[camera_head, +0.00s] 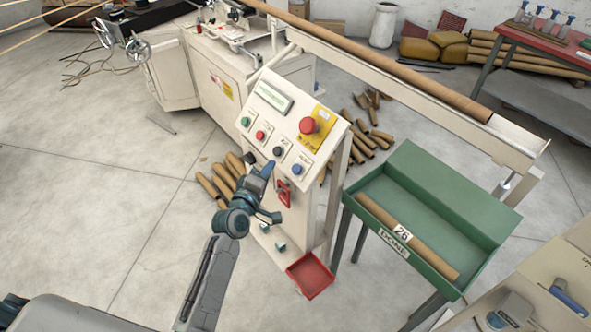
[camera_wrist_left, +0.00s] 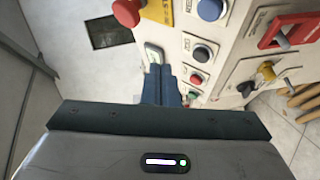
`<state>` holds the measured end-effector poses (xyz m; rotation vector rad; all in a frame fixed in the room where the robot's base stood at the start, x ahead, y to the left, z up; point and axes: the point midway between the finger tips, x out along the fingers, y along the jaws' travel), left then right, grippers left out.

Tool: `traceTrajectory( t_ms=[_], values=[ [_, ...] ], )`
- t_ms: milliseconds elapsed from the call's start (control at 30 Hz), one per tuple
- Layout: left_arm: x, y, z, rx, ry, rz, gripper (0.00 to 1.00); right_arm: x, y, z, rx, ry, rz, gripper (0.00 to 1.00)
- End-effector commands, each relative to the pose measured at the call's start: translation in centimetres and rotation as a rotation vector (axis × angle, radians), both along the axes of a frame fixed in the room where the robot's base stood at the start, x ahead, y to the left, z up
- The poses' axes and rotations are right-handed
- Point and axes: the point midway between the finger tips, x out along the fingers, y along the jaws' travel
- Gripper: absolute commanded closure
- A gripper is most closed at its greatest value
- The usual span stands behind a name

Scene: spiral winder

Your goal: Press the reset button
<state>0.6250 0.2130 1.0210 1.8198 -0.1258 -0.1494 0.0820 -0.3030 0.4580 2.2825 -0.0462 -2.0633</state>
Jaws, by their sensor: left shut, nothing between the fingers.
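The cream control panel (camera_head: 270,128) stands in the middle of the head view. Contact cannot be told.
A red mushroom button (camera_head: 309,125) sits on a yellow plate on the panel. A red switch handle (camera_head: 284,192) is on the front below. A red bin (camera_head: 310,275) stands low, and a green tray (camera_head: 420,240) holds a tube at the right.

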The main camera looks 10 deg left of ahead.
Motion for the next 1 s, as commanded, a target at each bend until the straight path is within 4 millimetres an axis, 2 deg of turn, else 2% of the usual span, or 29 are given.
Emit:
traceTrajectory(
  t_ms=[400, 700, 1000],
  values=[
    [3.4, -2.7, -4.2, -0.002, 0.002, -0.001, 1.00, 0.0, -1.0, -4.4, -0.010, 0.001, 0.003, 0.64],
    [4.8, -3.8, -5.3, 0.000, 0.000, 0.000, 1.00, 0.0, -1.0, -5.5, -0.011, 0.001, 0.004, 0.64],
    [4.9, -3.8, -5.3, 0.001, 0.001, 0.000, 1.00, 0.0, -1.0, -5.5, -0.011, 0.001, 0.003, 0.64]
  ],
)
